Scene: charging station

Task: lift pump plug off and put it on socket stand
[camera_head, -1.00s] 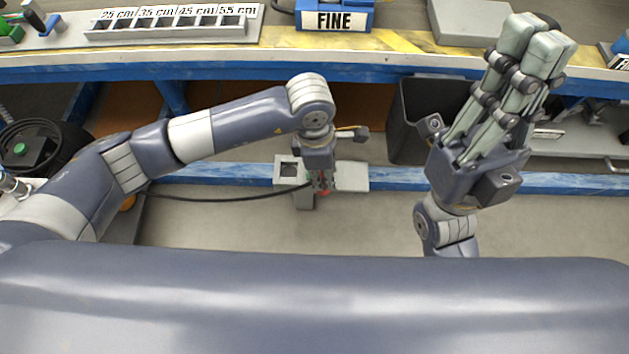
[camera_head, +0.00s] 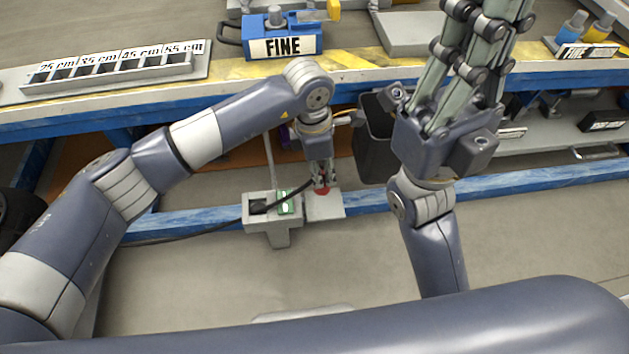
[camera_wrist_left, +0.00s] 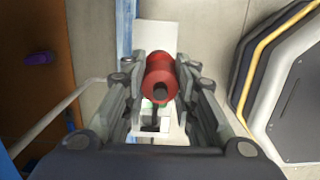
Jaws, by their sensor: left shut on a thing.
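My left gripper (camera_head: 322,182) is shut on the red pump plug (camera_head: 322,191), with its fingers pointing down. In the left wrist view the plug (camera_wrist_left: 160,78) sits between the fingers. A black cable passes close to the gripper in the head view. The grey socket stand (camera_head: 259,226) is just left of the plug, with a dark opening and a green-lit part on top. The plug appears over the flat pale plate at the stand's right; I cannot tell whether they touch. My right gripper (camera_head: 478,45) points up, empty, its fingertips cut off by the frame.
A blue bench rail (camera_head: 545,182) runs behind the stand. A black bin (camera_head: 375,143) stands right of the left gripper. Above are the table with a slotted length tray (camera_head: 110,73) and a blue FINE box (camera_head: 282,43). The floor in front is clear.

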